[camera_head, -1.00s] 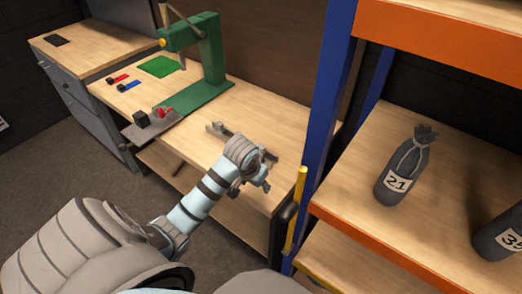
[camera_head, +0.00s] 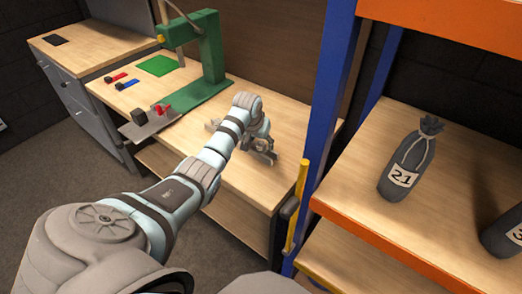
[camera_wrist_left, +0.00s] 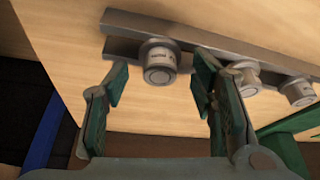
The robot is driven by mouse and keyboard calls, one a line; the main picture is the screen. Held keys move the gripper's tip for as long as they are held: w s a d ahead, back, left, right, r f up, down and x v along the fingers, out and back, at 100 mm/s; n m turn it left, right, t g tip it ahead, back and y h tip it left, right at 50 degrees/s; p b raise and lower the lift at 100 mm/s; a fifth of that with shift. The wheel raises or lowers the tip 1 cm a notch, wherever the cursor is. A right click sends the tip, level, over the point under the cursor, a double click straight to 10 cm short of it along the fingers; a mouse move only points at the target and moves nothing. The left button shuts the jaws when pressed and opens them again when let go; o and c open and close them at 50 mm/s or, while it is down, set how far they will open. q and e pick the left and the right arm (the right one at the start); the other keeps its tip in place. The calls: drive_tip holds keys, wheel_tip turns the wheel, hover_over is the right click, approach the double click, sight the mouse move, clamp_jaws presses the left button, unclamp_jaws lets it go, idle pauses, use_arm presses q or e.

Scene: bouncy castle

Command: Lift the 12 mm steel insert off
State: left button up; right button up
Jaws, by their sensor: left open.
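My left gripper (camera_head: 260,146) is over the workbench, at a grey metal rail (camera_head: 212,126) that it partly hides in the head view. In the left wrist view the gripper (camera_wrist_left: 162,84) is open, its green fingers on either side of a steel cylindrical insert (camera_wrist_left: 159,62). The fingers look apart from it. Two more steel inserts, a middle one (camera_wrist_left: 243,78) and a right one (camera_wrist_left: 298,92), stand along the same rail (camera_wrist_left: 215,43). The marking on the nearest insert is too small to read, so I cannot tell which is 12 mm. My right gripper is out of view.
A green press (camera_head: 211,55) stands behind on the bench (camera_head: 225,185). Small red (camera_head: 116,76) and blue (camera_head: 127,85) pieces lie left of it. A blue rack post (camera_head: 327,95) and yellow bar (camera_head: 297,205) rise close right. A numbered bottle (camera_head: 406,165) stands on the shelf.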

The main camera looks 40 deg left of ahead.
sight(260, 144)
use_arm(q)
drive_tip(key=shift+w+f, duration=0.15)
drive_tip(key=shift+f, duration=0.05)
clamp_jaws()
drive_tip(key=shift+r, duration=0.1)
wheel_tip(260, 144, up, 20)
drive_tip(key=p, duration=0.2)
drive_tip(key=shift+p, duration=0.3)
